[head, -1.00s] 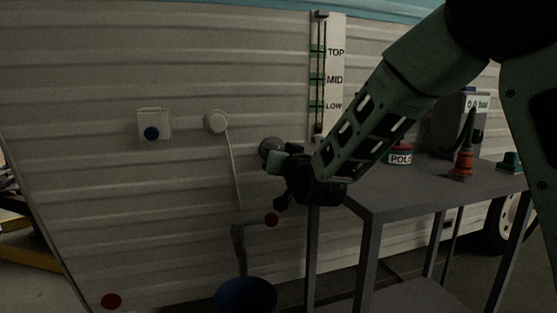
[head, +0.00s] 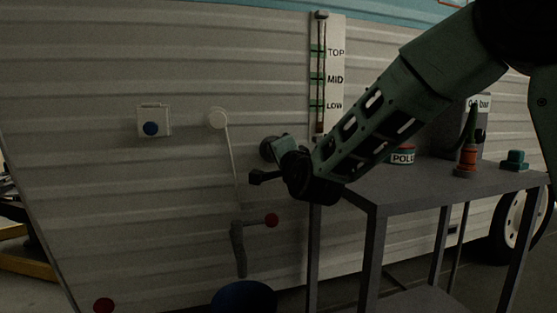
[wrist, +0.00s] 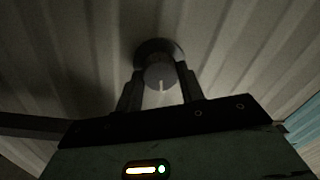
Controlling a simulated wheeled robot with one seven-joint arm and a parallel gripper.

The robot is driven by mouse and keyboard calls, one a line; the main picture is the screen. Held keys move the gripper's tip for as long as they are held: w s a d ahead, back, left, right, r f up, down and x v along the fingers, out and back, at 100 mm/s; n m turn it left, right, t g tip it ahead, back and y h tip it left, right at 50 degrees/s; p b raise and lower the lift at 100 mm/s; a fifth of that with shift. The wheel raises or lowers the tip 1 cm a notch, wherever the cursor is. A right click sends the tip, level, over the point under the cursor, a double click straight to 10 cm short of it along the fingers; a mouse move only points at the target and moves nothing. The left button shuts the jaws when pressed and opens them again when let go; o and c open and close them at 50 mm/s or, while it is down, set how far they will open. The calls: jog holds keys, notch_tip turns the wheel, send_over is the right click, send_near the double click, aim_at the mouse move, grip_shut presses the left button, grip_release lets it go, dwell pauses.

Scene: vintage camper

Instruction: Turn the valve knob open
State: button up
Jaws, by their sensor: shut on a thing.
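The valve knob (head: 267,149) is a round grey knob on the ribbed camper wall, left of the arm in the head view and partly hidden by my gripper. In the wrist view the knob (wrist: 160,74) has a round face with a pale line pointing down the picture, and a wider dark disc behind it. My gripper (wrist: 160,86) is shut on the knob, one finger on each side. In the head view my gripper (head: 277,148) reaches the wall at the knob.
A grey table (head: 400,187) stands right of the knob, bearing a tin and an orange-and-green item. A level gauge (head: 327,78) is above. A blue bin (head: 243,297) is below.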

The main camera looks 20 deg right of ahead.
jog(key=shift+m+b, duration=0.45)
jog(key=shift+m, duration=0.85)
jog(key=o, duration=1)
jog(key=shift+s, duration=0.1)
